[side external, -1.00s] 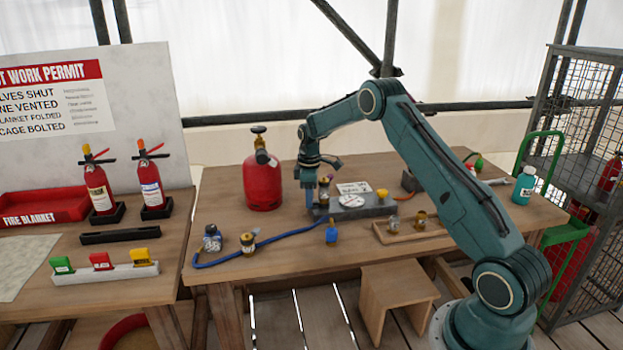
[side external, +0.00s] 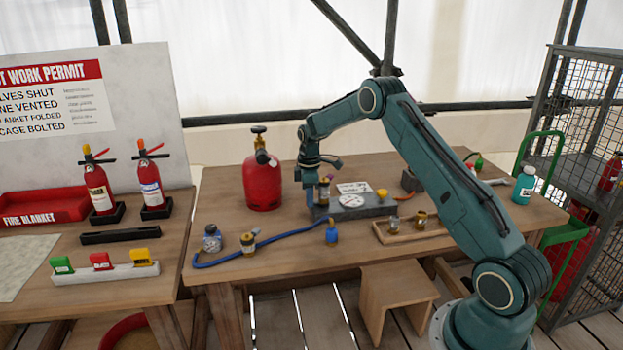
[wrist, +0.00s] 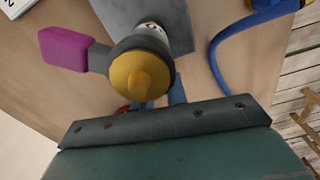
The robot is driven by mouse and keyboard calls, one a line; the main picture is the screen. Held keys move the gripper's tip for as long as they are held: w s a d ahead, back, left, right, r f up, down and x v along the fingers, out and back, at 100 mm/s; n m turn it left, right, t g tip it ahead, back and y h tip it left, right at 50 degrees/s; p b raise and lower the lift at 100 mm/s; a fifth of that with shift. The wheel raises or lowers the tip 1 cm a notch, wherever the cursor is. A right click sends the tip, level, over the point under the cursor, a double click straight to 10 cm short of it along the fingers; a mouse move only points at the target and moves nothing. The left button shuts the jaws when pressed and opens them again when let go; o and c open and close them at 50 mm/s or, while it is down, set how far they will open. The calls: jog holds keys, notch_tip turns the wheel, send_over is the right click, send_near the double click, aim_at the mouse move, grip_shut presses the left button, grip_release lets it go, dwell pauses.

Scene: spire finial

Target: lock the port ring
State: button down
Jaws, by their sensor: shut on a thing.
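The port ring (wrist: 140,48) shows in the wrist view as a dark collar around a yellow rounded fitting (wrist: 141,75). A magenta tab (wrist: 67,48) sticks out to its left on a dark arm. A white band with dark marks lies just beyond the collar, at the grey block (wrist: 125,12). My gripper (side external: 314,208) points down at the left end of the grey block (side external: 365,208) in the side view. It is shut on the port ring; the fitting mostly hides the blue fingers in the wrist view, so the contact is not clear.
A blue hose (side external: 285,235) curves across the bench front, with small fittings beside it. A red gas cylinder (side external: 262,184) stands close behind and left of my gripper. A wooden tray (side external: 410,231) with brass parts lies to the right.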

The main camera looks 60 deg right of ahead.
aim_at(321, 214)
jog(key=n, duration=0.2)
jog(key=s+a+n, duration=0.1)
jog(key=shift+n, duration=0.4)
jog(key=n, duration=0.2)
jog(key=s+n, duration=0.1)
jog(key=shift+s+a+n, duration=0.15)
jog(key=shift+a+n, duration=0.2)
jog(key=shift+n, duration=0.05)
jog(key=s+n, duration=0.1)
jog(key=n, duration=0.2)
jog(key=shift+s+n, duration=0.2)
jog(key=shift+n, duration=0.1)
jog(key=shift+s+d+n, duration=0.1)
jog(key=shift+s+n, duration=0.2)
jog(key=shift+n, duration=0.55)
jog(key=shift+s+n, duration=0.3)
jog(key=shift+n, duration=0.55)
jog(key=c, duration=1.4)
grip_release()
jog(key=shift+r, duration=0.1)
